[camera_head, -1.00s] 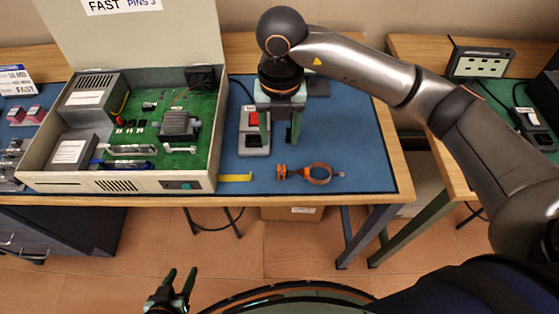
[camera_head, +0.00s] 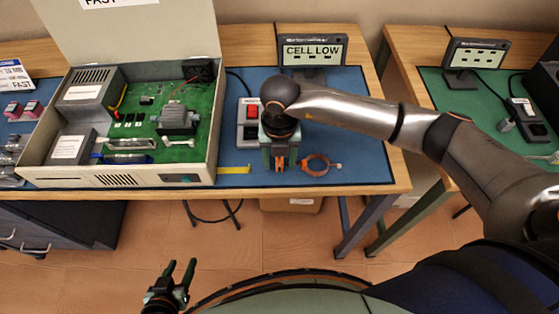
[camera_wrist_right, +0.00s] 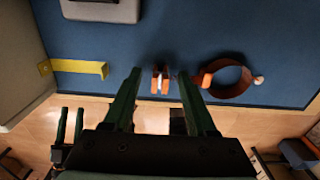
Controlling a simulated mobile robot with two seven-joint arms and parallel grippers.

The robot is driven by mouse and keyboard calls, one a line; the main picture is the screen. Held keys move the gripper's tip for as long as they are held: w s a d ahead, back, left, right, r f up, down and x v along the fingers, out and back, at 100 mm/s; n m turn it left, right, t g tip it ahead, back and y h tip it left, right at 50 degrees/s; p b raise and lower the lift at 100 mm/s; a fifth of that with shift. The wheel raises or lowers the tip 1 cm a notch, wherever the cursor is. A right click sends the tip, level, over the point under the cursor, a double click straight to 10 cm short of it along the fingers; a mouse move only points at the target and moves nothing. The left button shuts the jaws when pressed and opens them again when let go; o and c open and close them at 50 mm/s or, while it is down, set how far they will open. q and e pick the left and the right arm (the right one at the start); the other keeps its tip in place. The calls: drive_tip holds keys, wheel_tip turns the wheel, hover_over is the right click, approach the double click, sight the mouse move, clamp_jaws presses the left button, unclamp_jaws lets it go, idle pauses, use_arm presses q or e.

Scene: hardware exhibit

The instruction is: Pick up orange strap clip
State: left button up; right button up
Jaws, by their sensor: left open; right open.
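The orange strap clip (camera_head: 279,164) lies on the blue mat near the table's front edge. In the right wrist view the clip (camera_wrist_right: 160,80) shows as two orange prongs between the fingertips. An orange-brown strap loop (camera_head: 316,166) lies just right of it; I cannot tell whether they are joined. My right gripper (camera_head: 278,168) is open above the clip, a finger on each side, with no grip on it. The wrist view shows the same open fingers (camera_wrist_right: 159,76). My left gripper (camera_head: 181,267) is open and empty, low in front of the table.
An open case with a green circuit board (camera_head: 150,125) stands left on the mat. A yellow angled piece (camera_head: 234,170) lies between case and clip. A grey box with a red switch (camera_head: 248,120) and a "CELL LOW" display (camera_head: 314,50) stand behind. Mat right of the loop is clear.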

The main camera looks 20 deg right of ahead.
drive_tip(key=shift+f, duration=0.1)
drive_tip(key=shift+c, duration=0.2)
clamp_jaws()
idle(0.4)
